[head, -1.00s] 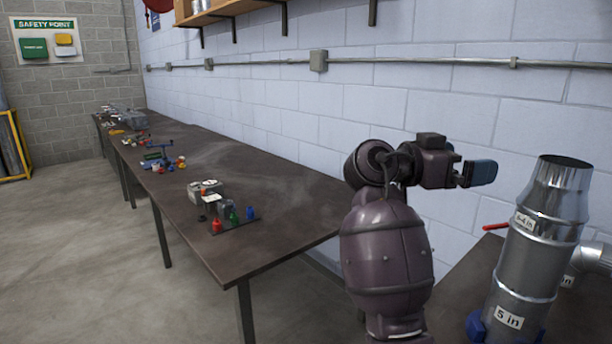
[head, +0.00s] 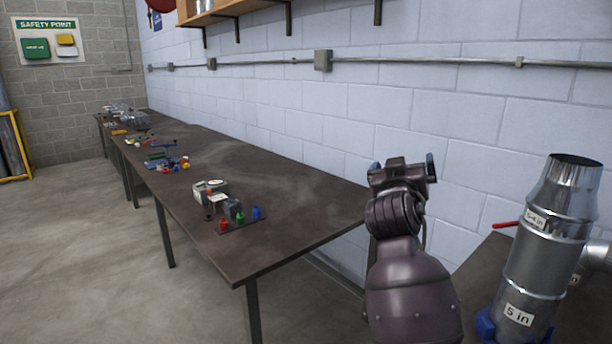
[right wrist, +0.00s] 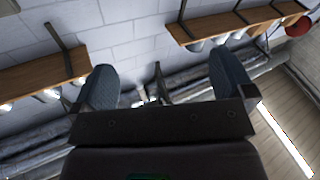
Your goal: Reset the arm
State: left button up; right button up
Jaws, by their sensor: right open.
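My right arm rises from the lower right of the head view, with its dark purple links in front of the wall. Its right gripper (head: 403,168) is at the top, with two blue-grey fingers spread apart. The right wrist view shows the same gripper (right wrist: 165,82) open, with nothing between the fingers. My left gripper is not in view.
A metal duct (head: 545,255) labelled 5 in stands on a dark bench (head: 468,283) at the right, beside my arm. A long table (head: 300,225) with small coloured parts runs along the wall. Wooden shelves (right wrist: 225,28) show in the right wrist view.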

jog(key=s+d+f+n+y, duration=0.1)
jog(key=s+f+y, duration=0.25)
jog(key=f, duration=0.55)
jog(key=s+d+f+n+g+y, duration=0.1)
jog(key=s+f+y, duration=0.1)
jog(key=s+f, duration=0.5)
jog(key=s+d+f+n+y, duration=0.1)
jog(key=s+f+y, duration=0.1)
jog(key=f, duration=1)
jog(key=s+d+f+g, duration=0.2)
jog(key=s+f+g, duration=0.1)
jog(key=s+f, duration=0.7)
jog(key=s+d+f+m+g, duration=0.1)
jog(key=s+d+f+g, duration=0.2)
jog(key=s+f, duration=0.7)
jog(key=s, duration=0.4)
jog(key=shift+d, duration=0.2)
jog(key=shift+f+h, duration=0.1)
jog(key=shift+h, duration=0.15)
